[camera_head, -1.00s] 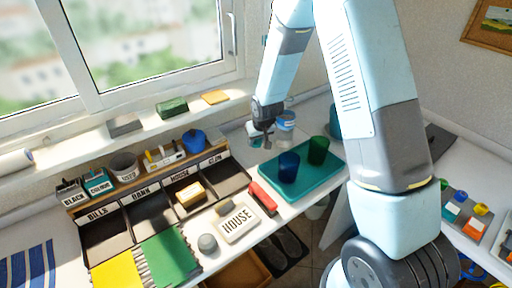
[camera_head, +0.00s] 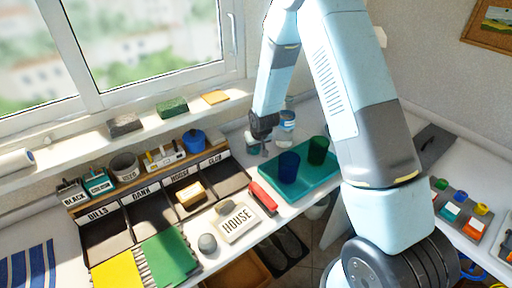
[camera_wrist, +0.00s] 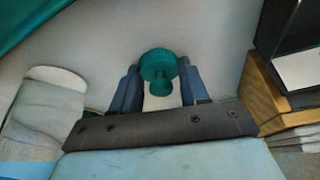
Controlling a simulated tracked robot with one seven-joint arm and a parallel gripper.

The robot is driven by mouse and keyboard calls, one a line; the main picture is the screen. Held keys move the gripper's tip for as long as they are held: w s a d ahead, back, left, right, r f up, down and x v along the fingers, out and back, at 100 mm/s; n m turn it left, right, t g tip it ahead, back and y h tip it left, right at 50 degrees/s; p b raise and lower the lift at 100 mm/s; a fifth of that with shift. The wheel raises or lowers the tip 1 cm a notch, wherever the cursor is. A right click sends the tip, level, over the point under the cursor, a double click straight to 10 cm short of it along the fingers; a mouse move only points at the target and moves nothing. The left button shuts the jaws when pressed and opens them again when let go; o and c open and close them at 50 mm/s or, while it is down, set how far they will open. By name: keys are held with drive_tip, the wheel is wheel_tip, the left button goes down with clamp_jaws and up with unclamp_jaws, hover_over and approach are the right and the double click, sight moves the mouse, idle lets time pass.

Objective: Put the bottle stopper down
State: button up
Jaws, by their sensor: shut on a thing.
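The bottle stopper (camera_wrist: 158,66) is teal with a round, wide head and a narrower part below. It sits between the two fingers of my gripper (camera_wrist: 159,82) in the wrist view, and the gripper is shut on it. Pale tabletop shows around it; I cannot tell whether the stopper touches it. In the head view my gripper (camera_head: 260,142) points down at the back of the table, left of a clear bottle with a blue label (camera_head: 286,121) and behind the teal tray. The stopper is hard to make out there.
The teal tray (camera_head: 313,183) holds a blue cup (camera_head: 288,167) and a green cup (camera_head: 318,150). Left of the gripper stands the labelled compartment rack (camera_head: 109,212) with a blue pot (camera_head: 194,141) above it. A red object (camera_head: 262,197) lies before the tray.

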drive_tip(key=shift+s+f, duration=0.15)
drive_tip(key=shift+f, duration=0.1)
